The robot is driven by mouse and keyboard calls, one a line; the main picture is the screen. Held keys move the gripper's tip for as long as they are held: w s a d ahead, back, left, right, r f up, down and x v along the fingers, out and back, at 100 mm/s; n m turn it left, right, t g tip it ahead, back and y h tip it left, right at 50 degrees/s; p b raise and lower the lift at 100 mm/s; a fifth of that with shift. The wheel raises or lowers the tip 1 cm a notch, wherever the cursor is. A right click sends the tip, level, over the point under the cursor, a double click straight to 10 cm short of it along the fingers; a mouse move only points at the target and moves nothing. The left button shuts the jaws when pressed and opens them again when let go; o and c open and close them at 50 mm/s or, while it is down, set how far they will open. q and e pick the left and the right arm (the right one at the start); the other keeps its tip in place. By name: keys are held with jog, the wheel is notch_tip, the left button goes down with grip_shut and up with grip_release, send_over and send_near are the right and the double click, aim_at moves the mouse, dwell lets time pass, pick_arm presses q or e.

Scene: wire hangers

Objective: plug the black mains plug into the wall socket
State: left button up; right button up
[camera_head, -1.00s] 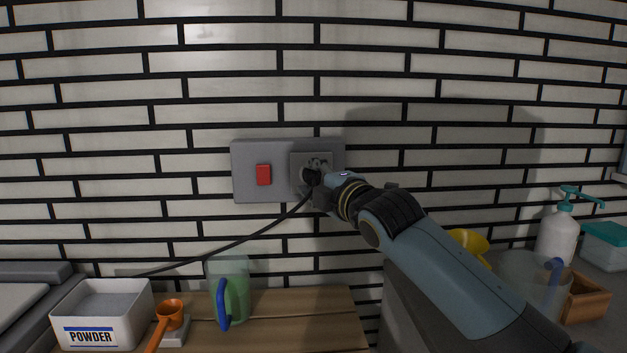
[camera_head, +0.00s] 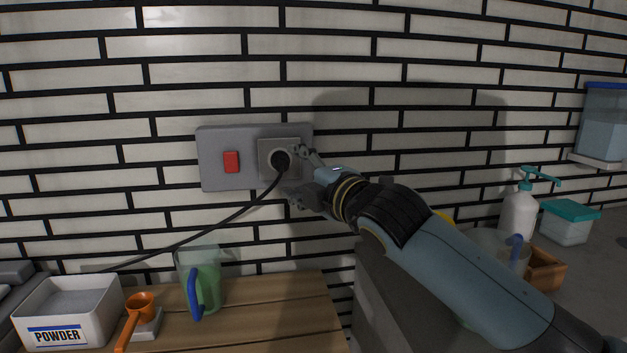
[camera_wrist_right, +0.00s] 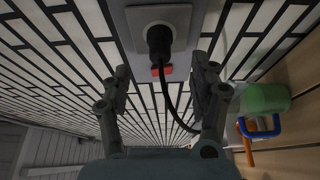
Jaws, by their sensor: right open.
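The black mains plug (camera_head: 281,160) sits in the round recess of the wall socket (camera_head: 263,148), on a grey wall plate with a red switch (camera_head: 231,162). Its black cable (camera_head: 215,229) hangs down to the left. The plug also shows in the right wrist view (camera_wrist_right: 159,40), seated in the socket (camera_wrist_right: 143,16). My right gripper (camera_head: 297,174) is open just to the right of the plug. In the right wrist view its two fingers (camera_wrist_right: 163,82) stand wide apart, with the plug beyond and between them, not touched. My left gripper is not in view.
Below the socket is a wooden counter (camera_head: 262,300) with a white powder box (camera_head: 100,318), an orange scoop (camera_head: 138,306) and a clear jug with a blue handle (camera_head: 197,298). At right are a pump bottle (camera_head: 517,214) and a teal-lidded box (camera_head: 568,224). The wall around the socket is clear.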

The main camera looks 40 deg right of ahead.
jog(key=s, duration=0.5)
jog(key=shift+s+a, duration=0.15)
jog(key=shift+s, duration=0.2)
jog(key=shift+f, duration=0.1)
